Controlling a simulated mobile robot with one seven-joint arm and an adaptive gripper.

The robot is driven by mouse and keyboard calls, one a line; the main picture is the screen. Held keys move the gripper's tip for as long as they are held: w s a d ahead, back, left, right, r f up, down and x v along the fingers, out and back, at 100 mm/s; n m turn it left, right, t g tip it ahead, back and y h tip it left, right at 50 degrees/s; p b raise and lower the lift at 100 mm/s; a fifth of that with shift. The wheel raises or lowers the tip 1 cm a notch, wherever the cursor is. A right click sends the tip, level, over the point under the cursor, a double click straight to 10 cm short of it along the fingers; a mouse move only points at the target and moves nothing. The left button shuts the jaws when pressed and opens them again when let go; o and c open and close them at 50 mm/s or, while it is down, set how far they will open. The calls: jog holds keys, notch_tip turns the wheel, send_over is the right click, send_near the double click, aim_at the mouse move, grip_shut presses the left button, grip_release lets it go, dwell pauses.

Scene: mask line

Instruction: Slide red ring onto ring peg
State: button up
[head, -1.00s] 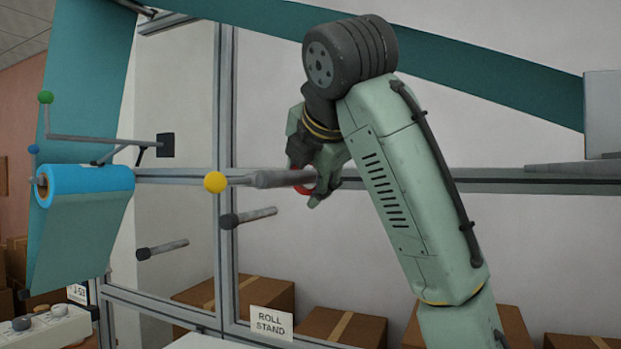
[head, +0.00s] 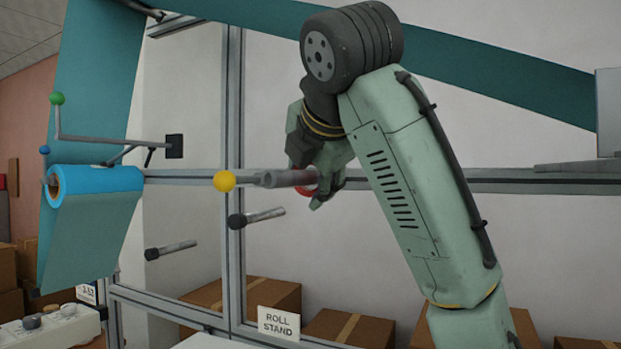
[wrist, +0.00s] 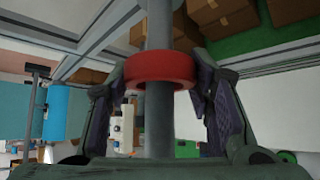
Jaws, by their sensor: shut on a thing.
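The red ring (wrist: 161,67) sits between the two fingertips of my gripper (wrist: 161,70) in the wrist view. My gripper is shut on it. A grey rod (wrist: 159,115) passes through the ring's hole and runs back between the fingers. In the head view, only a sliver of the red ring (head: 307,190) shows beside my gripper (head: 314,187). The grey rod (head: 290,179) reaches left from there towards a yellow ball (head: 224,181). My fingers hide how the ring sits on the rod in the head view.
Two black-tipped grey pegs (head: 262,216) (head: 172,249) stick out lower left of my gripper. A metal frame (head: 234,110) stands behind. A blue roll (head: 97,184) hangs at the left. Cardboard boxes (head: 345,327) and a ROLL STAND sign (head: 279,323) are below.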

aim_at(242, 178)
jog(key=shift+s+a+b, duration=0.15)
jog(key=shift+s+a, duration=0.2)
jog(key=shift+s, duration=0.55)
jog(key=shift+s+a+b, duration=0.15)
jog(key=shift+s+a, duration=0.2)
jog(key=shift+s, duration=0.5)
jog(key=shift+s+a+b, duration=0.15)
jog(key=shift+s+a, duration=0.2)
jog(key=shift+s, duration=0.55)
jog(key=shift+s+a, duration=0.1)
jog(key=shift+s, duration=0.05)
jog(key=shift+s+a, duration=0.35)
jog(key=shift+s, duration=0.55)
jog(key=shift+s+a, duration=0.35)
jog(key=shift+s, duration=0.5)
jog(key=shift+s+a, duration=0.35)
jog(key=shift+s, duration=0.55)
jog(key=shift+s, duration=0.15)
jog(key=shift+s+a, duration=0.4)
jog(key=shift+s, duration=0.35)
jog(key=shift+s+a+r+p, duration=0.1)
jog(key=shift+s+a+p, duration=0.2)
jog(key=shift+s, duration=0.35)
jog(key=shift+s+a+p, duration=0.2)
jog(key=shift+s+p, duration=0.1)
jog(key=shift+s, duration=0.3)
jog(key=shift+s+a+p, duration=0.25)
jog(key=shift+s+p, duration=0.15)
jog(key=shift+s, duration=0.2)
jog(key=shift+a, duration=0.1)
